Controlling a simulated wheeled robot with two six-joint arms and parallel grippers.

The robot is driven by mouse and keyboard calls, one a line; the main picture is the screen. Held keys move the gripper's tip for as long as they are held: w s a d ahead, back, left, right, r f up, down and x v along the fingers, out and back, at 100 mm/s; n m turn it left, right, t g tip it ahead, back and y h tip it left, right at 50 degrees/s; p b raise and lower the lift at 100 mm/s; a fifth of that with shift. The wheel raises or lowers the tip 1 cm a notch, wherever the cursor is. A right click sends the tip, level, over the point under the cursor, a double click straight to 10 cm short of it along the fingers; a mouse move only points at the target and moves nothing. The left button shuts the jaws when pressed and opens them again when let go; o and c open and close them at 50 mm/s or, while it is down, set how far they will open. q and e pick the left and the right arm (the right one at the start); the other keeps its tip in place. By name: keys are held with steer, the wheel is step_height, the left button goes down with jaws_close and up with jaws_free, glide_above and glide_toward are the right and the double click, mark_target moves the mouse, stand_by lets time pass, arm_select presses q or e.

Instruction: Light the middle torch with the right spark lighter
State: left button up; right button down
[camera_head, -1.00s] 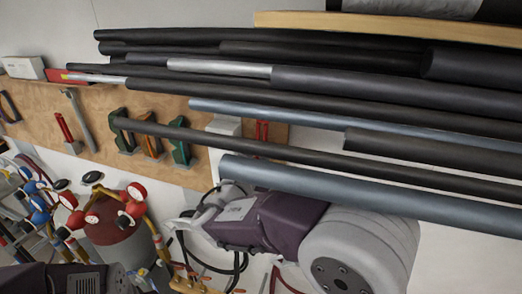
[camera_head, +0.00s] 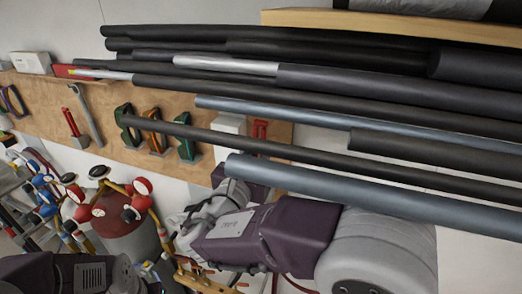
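My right arm, purple and grey, reaches in from the lower right. Its grey wrist end is in front of the tool board's lower edge, and I cannot make out its gripper's fingers or anything held in them. A dark part of my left arm shows at the lower left, with its gripper out of view. Brass fittings (camera_head: 195,280) show at the bottom centre beside my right arm. I cannot tell whether they belong to a torch. I cannot pick out the middle torch or the right spark lighter.
A dark red cylinder (camera_head: 122,240) with gauges and hoses stands at the left. A wooden tool board (camera_head: 200,108) carries a red-handled tool (camera_head: 73,127) and several clamps (camera_head: 156,132). Long dark pipes (camera_head: 350,121) cross above my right arm, close to it.

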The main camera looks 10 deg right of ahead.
steer(key=v, duration=0.6)
steer(key=shift+s+a, duration=0.25)
stand_by(0.4)
stand_by(0.3)
